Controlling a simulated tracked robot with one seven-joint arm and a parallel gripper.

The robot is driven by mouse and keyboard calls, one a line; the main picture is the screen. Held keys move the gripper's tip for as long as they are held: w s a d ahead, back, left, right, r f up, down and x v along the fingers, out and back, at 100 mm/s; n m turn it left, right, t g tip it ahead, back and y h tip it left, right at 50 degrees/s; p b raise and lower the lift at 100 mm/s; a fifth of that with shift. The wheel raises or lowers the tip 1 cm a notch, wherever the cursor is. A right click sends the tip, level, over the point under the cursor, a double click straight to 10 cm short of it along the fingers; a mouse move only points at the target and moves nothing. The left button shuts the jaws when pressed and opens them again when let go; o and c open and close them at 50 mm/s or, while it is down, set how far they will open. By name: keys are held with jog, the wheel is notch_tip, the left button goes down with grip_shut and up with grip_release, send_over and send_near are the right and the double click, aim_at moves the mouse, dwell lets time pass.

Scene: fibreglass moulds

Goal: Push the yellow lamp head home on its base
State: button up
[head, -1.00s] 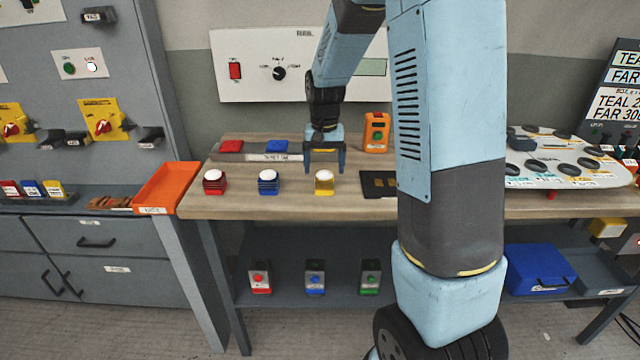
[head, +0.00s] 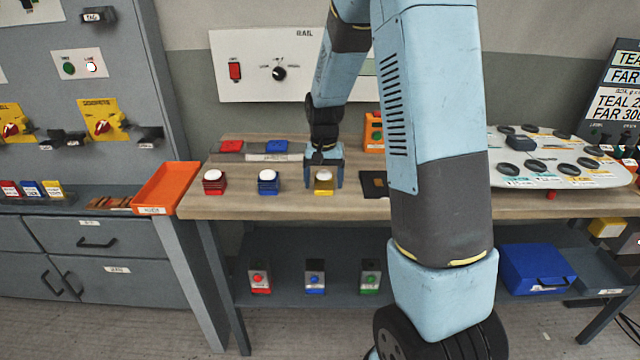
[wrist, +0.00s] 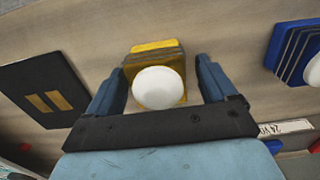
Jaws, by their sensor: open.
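The yellow lamp (head: 324,186) stands on the wooden bench, with a white dome on top and a yellow body below. In the wrist view the white dome (wrist: 157,88) covers most of the yellow base (wrist: 156,50). My gripper (head: 324,180) is open and points down over the lamp. In the wrist view its blue fingers (wrist: 158,85) stand on either side of the lamp, with a gap at each side. Whether the head sits fully down on the base cannot be told.
A blue lamp (head: 268,182) and a red lamp (head: 214,182) stand to the left on the bench (head: 400,207). A black plate with yellow marks (wrist: 45,90) lies beside the yellow lamp. An orange tray (head: 165,188) is at the bench's left end.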

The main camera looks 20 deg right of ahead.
aim_at(323, 171)
jog(key=c, duration=1)
jog(key=shift+r, duration=0.1)
jog(key=shift+r, duration=0.25)
notch_tip(323, 171, up, 3)
jog(key=shift+f, duration=0.15)
jog(key=shift+s+d+r, duration=0.35)
jog(key=shift+s+r, duration=1.25)
jog(key=shift+s, duration=0.7)
jog(key=shift+s+d+r, duration=0.35)
jog(key=shift+s+r, duration=1.25)
jog(key=shift+s, duration=0.75)
jog(key=shift+s+d+r, duration=0.35)
jog(key=shift+s+r, duration=1.25)
jog(key=shift+s, duration=0.7)
